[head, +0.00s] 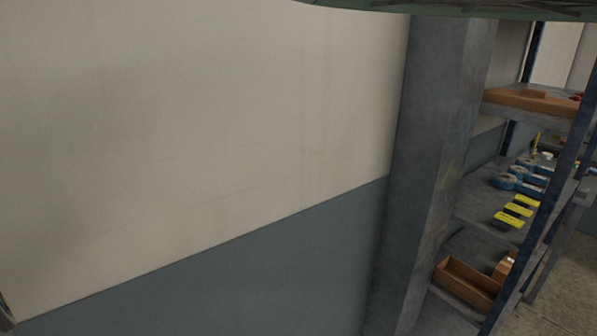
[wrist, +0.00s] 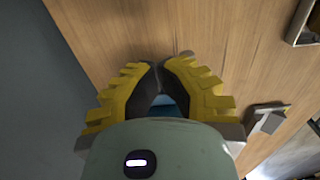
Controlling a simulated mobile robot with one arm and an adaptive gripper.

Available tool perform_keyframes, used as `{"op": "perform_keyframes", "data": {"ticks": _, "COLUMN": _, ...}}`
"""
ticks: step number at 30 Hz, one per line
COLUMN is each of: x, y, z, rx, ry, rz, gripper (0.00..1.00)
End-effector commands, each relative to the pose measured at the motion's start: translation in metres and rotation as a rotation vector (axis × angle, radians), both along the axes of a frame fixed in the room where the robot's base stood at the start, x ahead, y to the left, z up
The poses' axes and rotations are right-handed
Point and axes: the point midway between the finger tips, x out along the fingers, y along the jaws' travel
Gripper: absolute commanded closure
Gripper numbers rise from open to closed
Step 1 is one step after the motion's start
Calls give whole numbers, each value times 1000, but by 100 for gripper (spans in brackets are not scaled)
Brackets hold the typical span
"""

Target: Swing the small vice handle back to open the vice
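In the wrist view my gripper (wrist: 162,66) points at a wooden surface, its two yellow-and-black fingers drawn close together with a narrow gap at the tips. A blue thing (wrist: 168,103) shows between and behind the fingers. It may be part of the vice, but most of it is hidden by my gripper and I cannot tell whether the fingers touch it. A small grey piece (wrist: 187,53) shows just beyond the right fingertip. No vice handle can be made out clearly. Neither the gripper nor the vice shows in the head view.
The wooden surface (wrist: 225,40) carries a grey metal piece with a bar (wrist: 268,118) and a metal-edged object (wrist: 303,24) at right. The head view shows a wall (head: 200,120), a grey pillar (head: 433,130) and a shelf rack (head: 545,230) with blue and yellow items.

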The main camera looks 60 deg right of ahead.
Motion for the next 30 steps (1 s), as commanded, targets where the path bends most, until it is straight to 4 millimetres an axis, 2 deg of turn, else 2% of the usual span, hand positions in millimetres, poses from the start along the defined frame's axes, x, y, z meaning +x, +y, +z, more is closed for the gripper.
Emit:
{"op": "perform_keyframes", "data": {"ticks": 14, "x": -2, "y": 1, "z": -1, "rx": -1, "ry": 4, "rz": 2, "gripper": 100}}
{"op": "perform_keyframes", "data": {"ticks": 30, "x": 14, "y": -5, "z": 0, "rx": 1, "ry": 1, "rz": -2, "gripper": 100}}
